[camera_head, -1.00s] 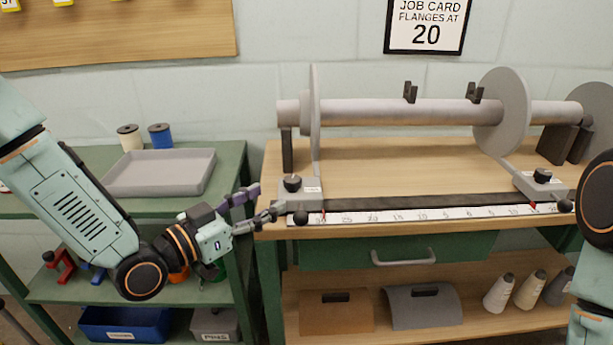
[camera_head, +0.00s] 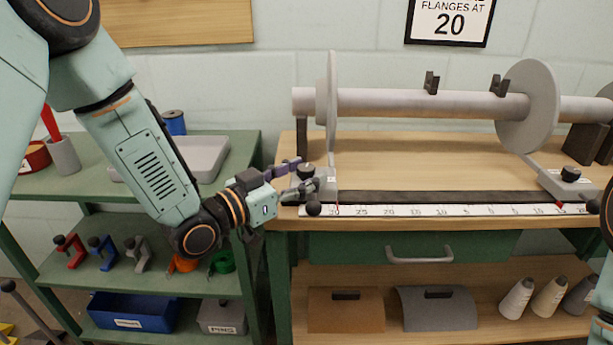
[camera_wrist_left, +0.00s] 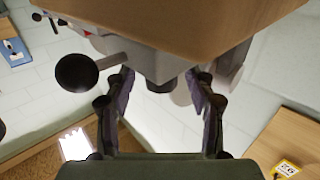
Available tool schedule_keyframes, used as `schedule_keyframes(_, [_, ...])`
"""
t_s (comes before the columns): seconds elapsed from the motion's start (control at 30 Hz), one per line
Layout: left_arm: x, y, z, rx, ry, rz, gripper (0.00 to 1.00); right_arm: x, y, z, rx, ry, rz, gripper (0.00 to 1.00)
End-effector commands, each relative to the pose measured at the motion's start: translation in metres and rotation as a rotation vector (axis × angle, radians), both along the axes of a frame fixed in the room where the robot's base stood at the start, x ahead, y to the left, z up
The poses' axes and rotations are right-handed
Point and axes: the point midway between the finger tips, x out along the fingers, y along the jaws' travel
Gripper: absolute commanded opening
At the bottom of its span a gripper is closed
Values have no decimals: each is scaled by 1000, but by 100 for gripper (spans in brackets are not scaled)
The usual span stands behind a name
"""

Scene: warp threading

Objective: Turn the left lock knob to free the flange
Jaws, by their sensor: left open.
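The left lock knob (camera_head: 306,172) is black and sits on the grey foot block (camera_head: 326,184) under the left flange (camera_head: 332,90), a thin grey disc on the horizontal roller. My left gripper (camera_head: 305,175) is open at the knob, one finger on its far side and one on its near side. In the left wrist view the open fingers (camera_wrist_left: 160,82) stand either side of a short dark stub (camera_wrist_left: 159,85), apparently the knob, under a grey block (camera_wrist_left: 150,62). I cannot tell whether either finger touches it.
A black ball end (camera_head: 313,208) sits close below the gripper at the left of the ruler (camera_head: 430,211). A right flange (camera_head: 528,108) with its own knob (camera_head: 570,174) stands at the right. A shelf unit with a grey tray (camera_head: 205,157) stands left of the bench.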

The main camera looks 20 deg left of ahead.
Motion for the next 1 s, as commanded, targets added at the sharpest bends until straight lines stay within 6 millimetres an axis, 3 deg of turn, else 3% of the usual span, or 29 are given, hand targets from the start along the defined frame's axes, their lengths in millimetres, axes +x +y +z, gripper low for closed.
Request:
schedule_keyframes(0.47, [10, -6, 0, -1, 0, 0, 55, 0, 0, -3, 0, 0, 0, 40])
schedule_keyframes(1.0, [10, -6, 0, -1, 0, 0, 10, 0, 0, -3, 0, 0, 0, 40])
